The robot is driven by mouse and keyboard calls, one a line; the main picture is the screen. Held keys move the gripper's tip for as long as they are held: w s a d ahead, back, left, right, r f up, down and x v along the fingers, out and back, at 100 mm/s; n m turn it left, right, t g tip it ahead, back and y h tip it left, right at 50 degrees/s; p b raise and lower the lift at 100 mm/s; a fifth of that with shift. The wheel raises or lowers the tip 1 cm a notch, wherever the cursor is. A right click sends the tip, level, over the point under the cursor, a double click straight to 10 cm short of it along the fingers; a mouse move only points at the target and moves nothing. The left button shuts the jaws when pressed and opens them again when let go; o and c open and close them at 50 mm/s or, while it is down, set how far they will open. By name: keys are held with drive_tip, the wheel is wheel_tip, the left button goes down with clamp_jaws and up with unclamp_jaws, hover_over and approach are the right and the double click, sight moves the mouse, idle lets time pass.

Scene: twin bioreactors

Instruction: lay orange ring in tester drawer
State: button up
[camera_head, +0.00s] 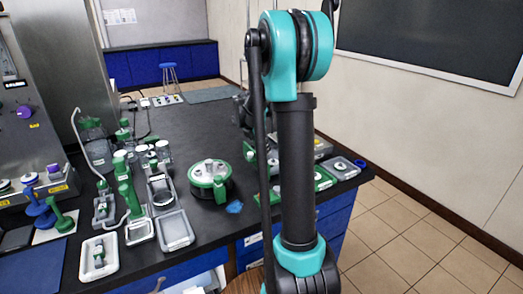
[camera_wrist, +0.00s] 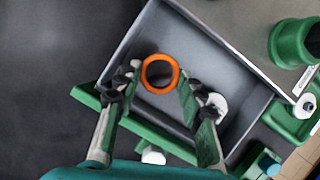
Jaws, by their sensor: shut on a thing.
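The orange ring (camera_wrist: 160,57) is in the wrist view, between the two fingertips of my gripper (camera_wrist: 158,80). My gripper is shut on it, and the ring faces the camera. Below it is the open grey tester drawer (camera_wrist: 213,62), with a green front strip (camera_wrist: 160,138). The ring appears over the drawer's inside, toward its left side. I cannot tell whether it touches the drawer floor. In the head view my arm hides the gripper, the ring and most of the drawer area.
A white round part (camera_wrist: 217,105) shows beside the right finger. A green cylinder (camera_wrist: 289,44) stands to the right of the drawer. In the head view, a round green-and-white device (camera_head: 210,182) and several grey trays stand on the dark bench (camera_head: 195,122). The bench left of the drawer looks clear.

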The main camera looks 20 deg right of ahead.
drive_tip(key=shift+f, duration=0.35)
drive_tip(key=shift+f, duration=0.15)
drive_tip(key=o, duration=0.8)
drive_tip(key=shift+c, duration=0.2)
drive_tip(key=v, duration=1.2)
drive_tip(key=shift+a, duration=0.1)
